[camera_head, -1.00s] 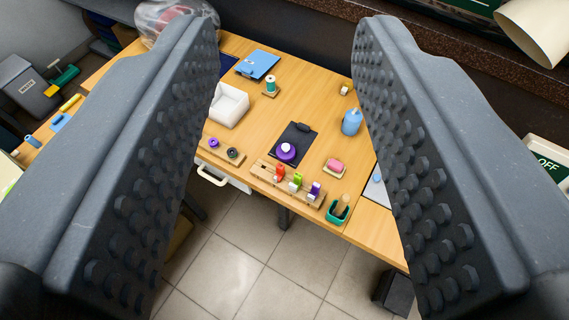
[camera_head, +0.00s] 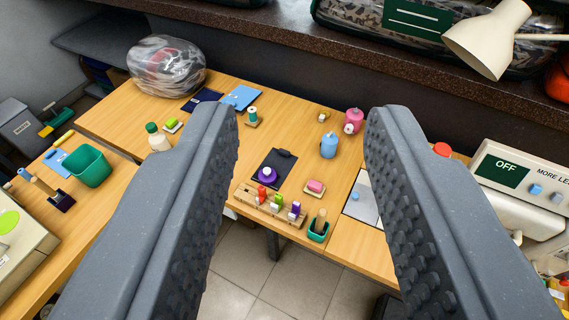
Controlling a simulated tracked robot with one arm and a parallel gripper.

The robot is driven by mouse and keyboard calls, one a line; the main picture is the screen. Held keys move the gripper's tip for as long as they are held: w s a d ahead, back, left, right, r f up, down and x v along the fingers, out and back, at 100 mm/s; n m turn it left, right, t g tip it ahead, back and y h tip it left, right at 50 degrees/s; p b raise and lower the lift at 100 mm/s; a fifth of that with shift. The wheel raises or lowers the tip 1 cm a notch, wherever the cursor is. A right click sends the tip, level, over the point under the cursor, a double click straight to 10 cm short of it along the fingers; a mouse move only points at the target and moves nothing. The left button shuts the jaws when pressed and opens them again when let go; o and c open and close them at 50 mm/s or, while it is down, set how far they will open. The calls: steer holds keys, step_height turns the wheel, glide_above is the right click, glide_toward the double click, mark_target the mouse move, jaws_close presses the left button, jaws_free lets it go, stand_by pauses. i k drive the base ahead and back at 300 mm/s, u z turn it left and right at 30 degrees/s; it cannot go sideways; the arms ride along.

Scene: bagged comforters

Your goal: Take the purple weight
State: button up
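My gripper (camera_head: 302,112) is open and empty, its two dark studded fingers wide apart in the foreground, well above the table. A round purple object (camera_head: 267,174) with a pale top, possibly the purple weight, sits on a black mat (camera_head: 283,165) between the fingers in the picture, far below them. A purple-marked piece (camera_head: 295,209) stands at the right end of a wooden rack (camera_head: 245,194), beside green and red pieces. A small purple ring on a wooden holder, seen earlier, is hidden behind the left finger.
A pink block (camera_head: 315,187), a green cup (camera_head: 319,229) and a blue bottle (camera_head: 329,146) stand near the mat. A bagged bundle (camera_head: 166,66) lies at the back left. Open floor lies in front.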

mark_target(268, 176)
steer(key=z, duration=0.2)
steer(key=i, duration=1.05)
